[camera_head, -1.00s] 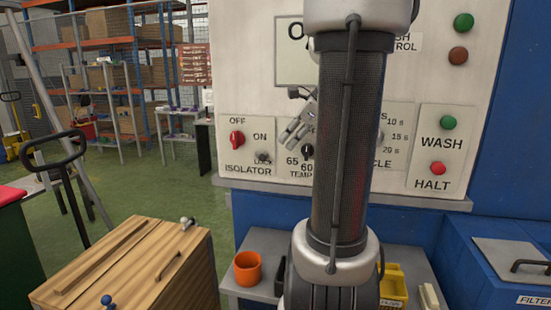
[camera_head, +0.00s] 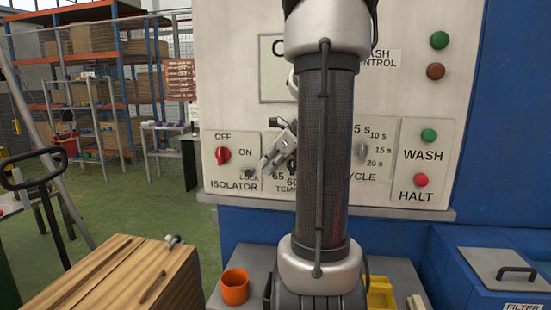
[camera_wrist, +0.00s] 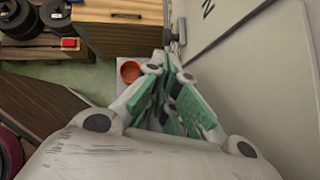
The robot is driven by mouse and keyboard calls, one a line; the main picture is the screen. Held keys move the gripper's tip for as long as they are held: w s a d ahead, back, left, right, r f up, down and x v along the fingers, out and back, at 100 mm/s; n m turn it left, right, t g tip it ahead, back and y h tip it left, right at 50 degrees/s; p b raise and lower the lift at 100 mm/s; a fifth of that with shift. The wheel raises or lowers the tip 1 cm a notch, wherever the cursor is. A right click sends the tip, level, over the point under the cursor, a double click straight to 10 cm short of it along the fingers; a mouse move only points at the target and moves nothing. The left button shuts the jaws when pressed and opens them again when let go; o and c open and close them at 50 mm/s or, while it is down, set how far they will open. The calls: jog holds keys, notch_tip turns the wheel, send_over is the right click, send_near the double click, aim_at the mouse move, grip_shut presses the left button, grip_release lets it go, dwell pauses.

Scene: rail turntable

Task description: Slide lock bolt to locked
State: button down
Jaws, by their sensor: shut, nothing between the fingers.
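In the wrist view, my gripper's green-padded fingers (camera_wrist: 166,62) are together, and a grey metal knob (camera_wrist: 181,32) shows just beyond the tips, close to the panel face. The bolt's exact position is too small to read.
The temperature and cycle dials are partly hidden behind my arm. Wash (camera_head: 429,135) and halt (camera_head: 421,180) buttons are on the right. An orange cup (camera_head: 235,287) stands on the grey shelf below. A wooden cabinet (camera_head: 125,280) is at the lower left.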

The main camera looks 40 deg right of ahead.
aim_at(250, 171)
jog(key=shift+x, duration=1.9)
jog(key=w+a, duration=0.2)
jog(key=shift+w+a, duration=0.1)
jog(key=shift+w, duration=0.3)
